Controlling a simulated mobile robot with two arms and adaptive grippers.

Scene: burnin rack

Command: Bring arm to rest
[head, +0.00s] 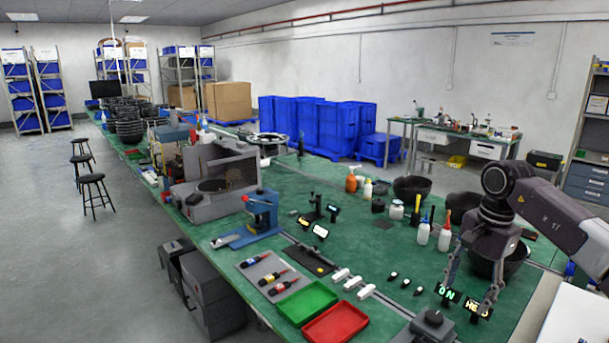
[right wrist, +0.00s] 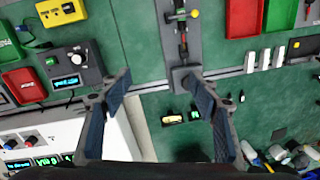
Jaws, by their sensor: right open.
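My right arm comes in from the right edge of the head view. Its gripper (head: 470,284) points down over the near right part of the green bench (head: 385,255). The two fingers are spread, with nothing between them. The right wrist view shows the same open gripper (right wrist: 157,82) above the bench, with small lit displays and a dark rail beyond the fingers. I cannot tell the exact height of the fingertips above the bench. My left arm and gripper are not in view.
White bottles (head: 423,233), a green tray (head: 306,302) and a red tray (head: 336,322) stand leftward. Bare bench shows around (head: 375,262).

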